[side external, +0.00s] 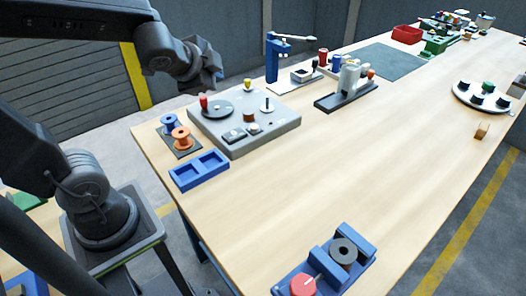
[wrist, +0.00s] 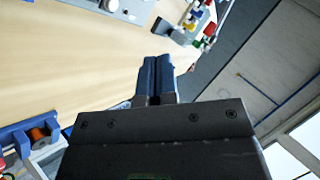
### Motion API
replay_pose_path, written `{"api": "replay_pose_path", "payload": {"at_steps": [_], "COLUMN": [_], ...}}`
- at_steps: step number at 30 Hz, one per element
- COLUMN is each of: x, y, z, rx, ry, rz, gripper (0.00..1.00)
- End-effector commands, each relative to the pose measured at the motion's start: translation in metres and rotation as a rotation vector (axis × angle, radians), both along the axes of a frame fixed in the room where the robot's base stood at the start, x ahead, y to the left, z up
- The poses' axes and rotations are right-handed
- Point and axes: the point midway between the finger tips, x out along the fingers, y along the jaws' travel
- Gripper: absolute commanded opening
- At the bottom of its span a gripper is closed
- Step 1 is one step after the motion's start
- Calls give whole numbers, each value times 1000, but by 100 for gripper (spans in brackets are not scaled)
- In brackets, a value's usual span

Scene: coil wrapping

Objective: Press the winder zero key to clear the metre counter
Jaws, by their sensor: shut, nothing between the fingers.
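The winder (side external: 285,124) is a grey base plate on the left part of the bench. It carries a dark disc with a red-knobbed crank, a yellow-topped post and a spindle. A small dark-faced box (side external: 234,136), perhaps the metre counter, sits near its front edge. A small pale round part (side external: 254,128) is beside it; I cannot tell whether this is the zero key. My gripper (side external: 212,80) is raised, behind and left of the winder in the side view, touching nothing. In the wrist view my gripper (wrist: 156,66) has both dark fingers together and empty.
Orange and blue spools (side external: 181,138) and a blue two-pocket tray (side external: 199,171) stand left of the winder. A blue holder (side external: 338,262) is at the front. The middle bench is clear.

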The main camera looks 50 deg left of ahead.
Motion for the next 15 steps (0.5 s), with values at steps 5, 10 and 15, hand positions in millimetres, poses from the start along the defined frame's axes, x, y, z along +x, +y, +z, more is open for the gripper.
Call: {"api": "replay_pose_path", "payload": {"at_steps": [5, 10, 15], "x": [-59, -96, -109], "y": [-37, -69, -81], "z": [-7, -10, -11], "rx": [-405, -659, -748], "ry": [65, 154, 196], "rz": [267, 398, 438], "gripper": [0, 0, 0]}}
